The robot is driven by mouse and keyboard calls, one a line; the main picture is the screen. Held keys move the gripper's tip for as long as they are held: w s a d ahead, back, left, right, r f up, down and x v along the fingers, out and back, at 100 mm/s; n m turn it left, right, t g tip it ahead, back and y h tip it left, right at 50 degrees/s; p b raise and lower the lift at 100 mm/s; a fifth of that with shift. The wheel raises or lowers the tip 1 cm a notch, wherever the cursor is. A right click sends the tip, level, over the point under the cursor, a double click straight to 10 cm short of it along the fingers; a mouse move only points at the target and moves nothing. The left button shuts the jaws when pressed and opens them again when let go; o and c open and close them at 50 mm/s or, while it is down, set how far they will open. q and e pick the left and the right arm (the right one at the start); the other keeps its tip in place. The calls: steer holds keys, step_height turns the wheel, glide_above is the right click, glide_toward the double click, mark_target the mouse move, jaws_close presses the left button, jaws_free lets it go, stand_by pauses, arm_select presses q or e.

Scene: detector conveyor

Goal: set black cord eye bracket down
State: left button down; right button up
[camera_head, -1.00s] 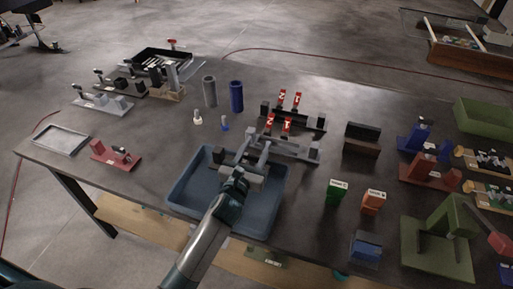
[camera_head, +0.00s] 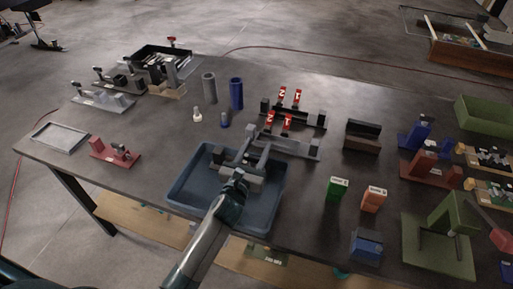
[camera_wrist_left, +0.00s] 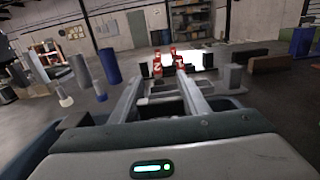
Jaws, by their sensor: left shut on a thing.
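My left gripper (camera_head: 254,145) reaches over the blue tray, its two long grey fingers pointing at a grey fixture with red number tags (camera_head: 298,148). In the left wrist view the gripper (camera_wrist_left: 160,82) has its fingertips close in front of that fixture. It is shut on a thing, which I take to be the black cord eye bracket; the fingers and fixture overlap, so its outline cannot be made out. I cannot tell whether the held thing touches the fixture or the table. My right gripper is not in view.
The blue tray (camera_head: 184,192) lies under my left arm. Grey (camera_head: 208,88) and blue (camera_head: 236,94) cylinders stand behind it. A second tagged fixture (camera_head: 310,120) stands behind the first. Green (camera_head: 337,190) and orange (camera_head: 373,200) blocks stand at right.

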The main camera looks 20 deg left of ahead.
arm_select(q)
steer(key=c, duration=1)
jaws_free()
steer(key=s, duration=0.3)
steer(key=s+b, duration=0.1)
steer(key=s, duration=0.3)
steer(key=s+r, duration=0.1)
steer(key=s, duration=0.3)
steer(key=shift+a+b, duration=0.25)
steer(key=shift+b, duration=0.1)
steer(key=shift+s+r, duration=0.15)
steer(key=shift+s, duration=0.35)
